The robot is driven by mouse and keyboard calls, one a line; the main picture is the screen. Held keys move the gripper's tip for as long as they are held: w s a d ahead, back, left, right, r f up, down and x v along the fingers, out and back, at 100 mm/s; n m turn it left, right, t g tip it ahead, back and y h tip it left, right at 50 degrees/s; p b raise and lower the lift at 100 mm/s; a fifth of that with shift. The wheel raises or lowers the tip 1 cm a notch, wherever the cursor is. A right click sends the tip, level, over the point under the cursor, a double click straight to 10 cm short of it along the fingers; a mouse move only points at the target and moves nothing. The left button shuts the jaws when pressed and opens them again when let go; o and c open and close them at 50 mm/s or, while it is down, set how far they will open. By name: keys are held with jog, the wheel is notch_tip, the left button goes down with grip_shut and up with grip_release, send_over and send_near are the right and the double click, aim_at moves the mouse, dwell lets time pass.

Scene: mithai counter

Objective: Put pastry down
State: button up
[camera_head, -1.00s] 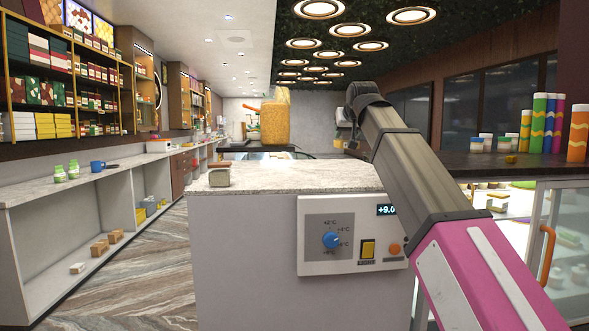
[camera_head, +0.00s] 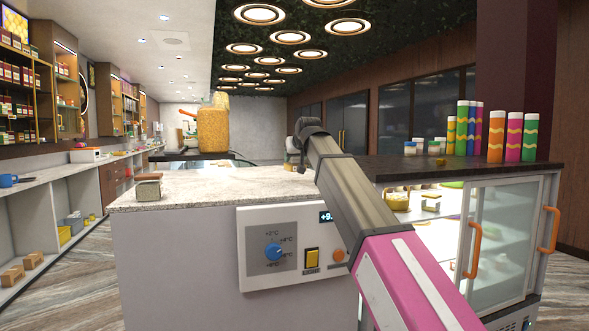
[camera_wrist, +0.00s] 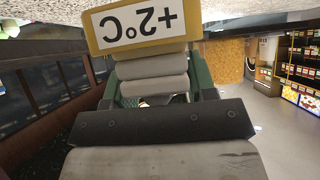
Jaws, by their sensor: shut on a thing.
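In the wrist view my gripper (camera_wrist: 152,99) shows at the middle, behind a dark screwed bar, with green parts on both sides. In the head view my arm reaches forward past the right side of the pale stone counter (camera_head: 215,186).
A small box-like object (camera_head: 148,190) stands on the counter's left corner. The temperature panel (camera_head: 290,248) is on its front. A glass display case (camera_head: 508,235) with orange handles stands right, under a dark top bearing colourful tubes (camera_head: 495,135). Patterned floor (camera_head: 85,295) is open at left.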

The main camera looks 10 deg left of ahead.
aim_at(295, 167)
jog(key=shift+w+f, duration=0.1)
jog(key=shift+f, duration=1.95)
jog(key=shift+f, duration=0.1)
jog(key=o, duration=1)
jog(key=shift+c, duration=0.2)
jog(key=v, duration=1.2)
